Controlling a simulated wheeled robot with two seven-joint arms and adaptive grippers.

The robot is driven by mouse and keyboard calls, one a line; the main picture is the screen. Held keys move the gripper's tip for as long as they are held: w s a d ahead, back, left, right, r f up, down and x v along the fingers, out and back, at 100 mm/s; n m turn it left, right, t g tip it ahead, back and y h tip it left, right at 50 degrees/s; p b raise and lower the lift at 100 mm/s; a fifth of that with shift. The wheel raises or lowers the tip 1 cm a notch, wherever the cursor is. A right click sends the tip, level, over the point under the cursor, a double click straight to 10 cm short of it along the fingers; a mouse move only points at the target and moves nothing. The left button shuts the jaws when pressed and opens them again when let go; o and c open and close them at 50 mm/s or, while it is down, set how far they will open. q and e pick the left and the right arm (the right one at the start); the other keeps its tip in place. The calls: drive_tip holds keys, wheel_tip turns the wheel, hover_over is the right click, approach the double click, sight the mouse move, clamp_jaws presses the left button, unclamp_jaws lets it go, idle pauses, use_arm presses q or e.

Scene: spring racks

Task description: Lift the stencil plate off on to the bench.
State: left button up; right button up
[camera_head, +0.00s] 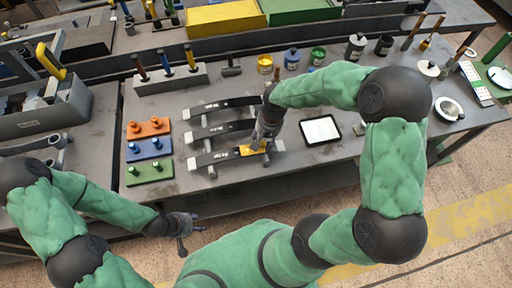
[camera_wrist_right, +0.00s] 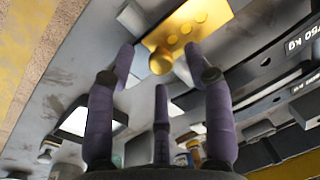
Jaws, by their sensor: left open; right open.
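The yellow stencil plate (camera_head: 246,151) lies on the front dark leaf spring (camera_head: 222,157), near its right end, on the bench (camera_head: 310,167). In the right wrist view the fingers of this gripper (camera_wrist_right: 160,72) are spread, with the knob between the tips. I cannot tell whether they touch it. My left gripper (camera_head: 188,224) is open and empty, low in front of the bench edge.
Two more leaf springs (camera_head: 222,128) lie behind. Orange, blue and green blocks (camera_head: 150,150) stand at left. Pots (camera_head: 318,55) and a tool holder (camera_head: 172,81) stand behind.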

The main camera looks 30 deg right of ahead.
wheel_tip(320, 180, down, 3)
drive_tip(key=shift+w+a+r, duration=0.1)
drive_tip(key=shift+a+r, duration=0.05)
drive_tip(key=shift+r, duration=0.05)
drive_tip(key=shift+c, duration=0.2)
drive_tip(key=c, duration=0.9)
drive_tip(key=shift+r, duration=0.15)
drive_tip(key=shift+c, duration=0.2)
